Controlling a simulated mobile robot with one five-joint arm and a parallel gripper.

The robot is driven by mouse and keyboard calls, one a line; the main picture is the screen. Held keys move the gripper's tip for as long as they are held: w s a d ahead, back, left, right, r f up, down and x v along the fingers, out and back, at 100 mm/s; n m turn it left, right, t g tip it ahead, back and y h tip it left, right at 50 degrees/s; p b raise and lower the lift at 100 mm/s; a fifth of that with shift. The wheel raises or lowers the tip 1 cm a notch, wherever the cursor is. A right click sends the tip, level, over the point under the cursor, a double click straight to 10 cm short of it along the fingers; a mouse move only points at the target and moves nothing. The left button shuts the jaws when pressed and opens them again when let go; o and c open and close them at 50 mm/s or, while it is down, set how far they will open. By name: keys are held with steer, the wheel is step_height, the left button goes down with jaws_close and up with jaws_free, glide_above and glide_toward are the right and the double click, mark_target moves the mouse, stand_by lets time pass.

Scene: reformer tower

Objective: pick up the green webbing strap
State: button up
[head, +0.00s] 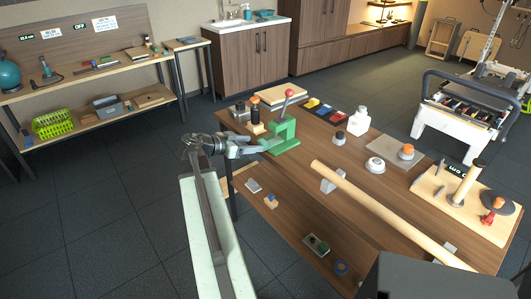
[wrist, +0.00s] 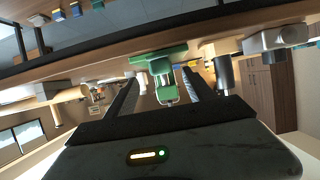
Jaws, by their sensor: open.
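I cannot pick out the green webbing strap with certainty in either view. A green press-like tool (head: 285,132) with a red ball handle stands upright on the wooden table. My gripper (head: 260,148) is open beside the tool's left side, at the table's left edge. In the wrist view, my gripper (wrist: 160,80) shows two dark, spread fingers. A green piece (wrist: 160,58) with a pale loop-shaped part appears between and beyond them. I cannot tell whether the fingers touch it. No held object shows.
A lower shelf holds small parts. A left bench holds a green basket (head: 53,124). Open floor lies between.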

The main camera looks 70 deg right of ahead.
mark_target(260, 142)
steer(key=b+x, duration=0.1)
steer(key=x, duration=0.1)
steer(key=shift+s+d+f, duration=0.1)
steer(key=shift+d, duration=0.1)
steer(key=b+x, duration=0.1)
steer(key=x, duration=0.4)
steer(key=shift+s+d+b, duration=0.1)
steer(key=shift+d+b, duration=0.1)
steer(key=shift+b, duration=0.15)
steer(key=shift+a, duration=0.1)
jaws_close()
